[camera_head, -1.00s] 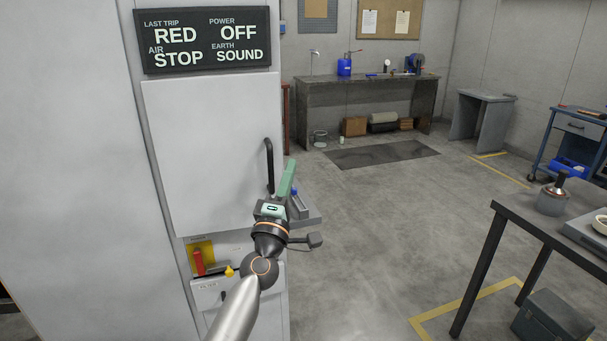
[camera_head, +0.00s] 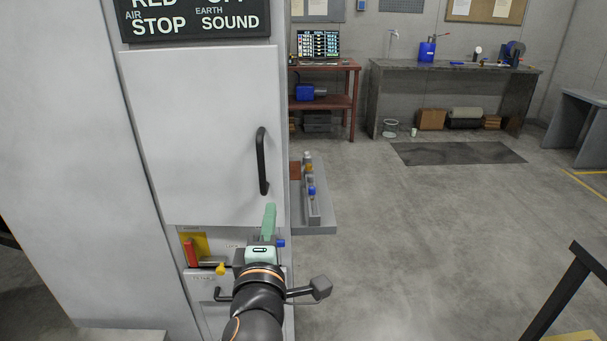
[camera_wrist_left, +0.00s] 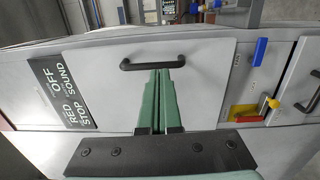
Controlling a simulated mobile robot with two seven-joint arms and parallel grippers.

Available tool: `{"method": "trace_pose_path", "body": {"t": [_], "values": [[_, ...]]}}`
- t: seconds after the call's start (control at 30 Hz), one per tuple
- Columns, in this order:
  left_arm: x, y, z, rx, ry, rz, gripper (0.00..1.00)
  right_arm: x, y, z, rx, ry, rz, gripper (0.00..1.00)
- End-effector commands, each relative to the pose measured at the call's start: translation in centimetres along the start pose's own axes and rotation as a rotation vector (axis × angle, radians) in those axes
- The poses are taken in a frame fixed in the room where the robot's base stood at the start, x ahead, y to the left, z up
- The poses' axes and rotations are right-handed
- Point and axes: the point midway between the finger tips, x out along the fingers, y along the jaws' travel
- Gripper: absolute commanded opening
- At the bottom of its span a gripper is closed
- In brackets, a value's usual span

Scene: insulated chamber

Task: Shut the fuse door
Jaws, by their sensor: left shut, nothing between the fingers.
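The fuse door (camera_head: 195,140) is a large pale grey panel on the front of the white cabinet. It looks flat against the cabinet front, though I cannot tell if it is fully shut. Its black bar handle (camera_head: 262,162) stands near its right edge. The left wrist view also shows the door (camera_wrist_left: 205,75) and the handle (camera_wrist_left: 165,50). My left gripper (camera_head: 270,208) has its green fingers shut and empty, just below the handle's lower end in the head view. In the left wrist view the fingertips (camera_wrist_left: 160,73) point towards the handle, seemingly apart from it. My right gripper is out of view.
Below the door are a red lever (camera_head: 191,253) on a yellow plate and a yellow knob (camera_head: 221,269). A grey shelf (camera_head: 322,222) with small parts juts out right of the cabinet. A status sign (camera_head: 195,22) sits above. Open floor lies to the right.

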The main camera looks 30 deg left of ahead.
Motion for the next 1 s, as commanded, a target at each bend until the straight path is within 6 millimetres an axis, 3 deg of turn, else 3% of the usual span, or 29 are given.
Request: {"method": "trace_pose_path", "body": {"t": [0.13, 0.27, 0.7, 1.0], "values": [[-0.7, -0.6, -0.3, 0.017, -0.01, -0.037, 0.0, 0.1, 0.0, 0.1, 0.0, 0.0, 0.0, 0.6], [0.4, -0.6, -0.3, 0.02, -0.01, -0.039, 0.0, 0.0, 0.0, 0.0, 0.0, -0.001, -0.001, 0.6], [9.3, -0.8, -0.2, 0.017, -0.008, -0.037, 0.0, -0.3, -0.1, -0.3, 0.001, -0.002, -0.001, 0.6], [12.8, -1.0, -0.2, 0.017, -0.01, -0.037, 0.0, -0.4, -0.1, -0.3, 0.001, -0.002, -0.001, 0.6]]}}
